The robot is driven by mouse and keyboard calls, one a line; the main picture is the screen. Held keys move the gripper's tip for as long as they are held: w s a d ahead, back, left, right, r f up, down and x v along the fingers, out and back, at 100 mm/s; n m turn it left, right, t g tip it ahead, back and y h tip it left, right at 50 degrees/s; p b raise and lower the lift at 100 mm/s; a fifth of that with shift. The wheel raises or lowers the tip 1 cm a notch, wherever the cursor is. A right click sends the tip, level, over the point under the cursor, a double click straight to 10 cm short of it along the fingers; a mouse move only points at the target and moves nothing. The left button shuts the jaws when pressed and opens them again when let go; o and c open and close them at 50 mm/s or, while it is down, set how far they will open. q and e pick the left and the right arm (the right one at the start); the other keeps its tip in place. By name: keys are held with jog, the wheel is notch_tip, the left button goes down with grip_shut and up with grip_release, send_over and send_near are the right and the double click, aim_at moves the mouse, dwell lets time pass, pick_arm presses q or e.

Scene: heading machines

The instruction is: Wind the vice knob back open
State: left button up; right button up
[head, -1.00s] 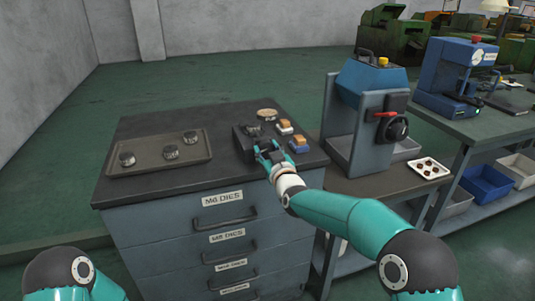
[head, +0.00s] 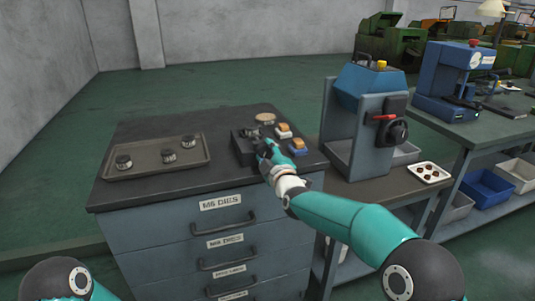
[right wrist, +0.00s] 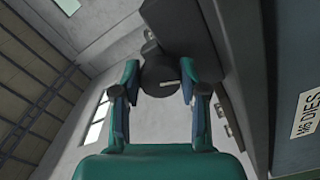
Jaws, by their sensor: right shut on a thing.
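The dark vice (head: 241,147) sits on the right part of the black cabinet top. My right gripper (head: 266,153) is at its near side and partly hides it, so its knob cannot be made out in the head view. In the right wrist view my right gripper (right wrist: 160,82) has its two fingers on either side of a dark round knob (right wrist: 160,72) with a small light mark, and is shut on it. The dark vice body (right wrist: 185,28) lies behind the knob. My left gripper is out of view; only part of my left arm shows at the bottom left.
A tray (head: 125,171) with several dies stands on the left of the cabinet (head: 225,235). A blue-grey press (head: 365,120) stands further right beside a white tray (head: 428,172).

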jog(key=shift+a+n, duration=0.1)
jog(key=shift+n, duration=1)
jog(key=shift+f, duration=0.15)
jog(key=o, duration=1.1)
jog(key=shift+o, duration=0.2)
jog(key=shift+s, duration=0.35)
jog(key=v, duration=1.1)
jog(key=shift+d, duration=0.25)
